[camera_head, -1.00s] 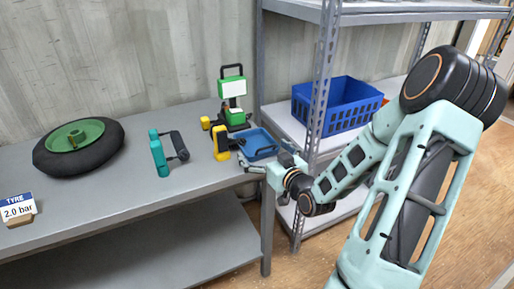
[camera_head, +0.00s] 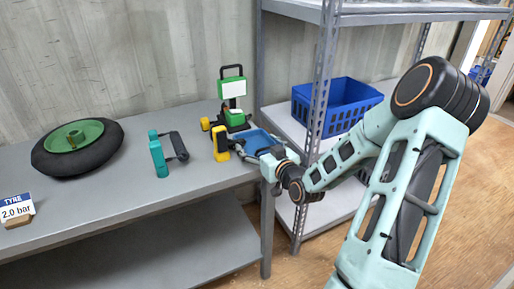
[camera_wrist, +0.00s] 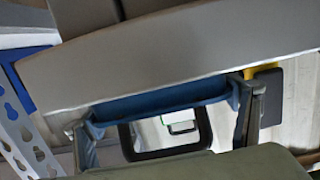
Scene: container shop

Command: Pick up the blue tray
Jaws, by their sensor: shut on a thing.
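The blue tray (camera_head: 256,139) is at the right end of the grey workbench, beside a yellow and black tool. My gripper (camera_head: 275,158) is shut on the tray's near right side. In the wrist view the blue tray (camera_wrist: 165,101) spans between the two fingers of my gripper (camera_wrist: 168,118), one at each end of its visible strip. The tray looks tilted in the head view. Whether it still touches the bench cannot be told.
On the workbench (camera_head: 110,205) stand the yellow and black tool (camera_head: 221,143), a teal and black tool (camera_head: 160,155), a green and black device (camera_head: 233,95) and a wheel (camera_head: 78,147). A shelf post (camera_head: 322,85) and a blue crate (camera_head: 336,104) are close at right.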

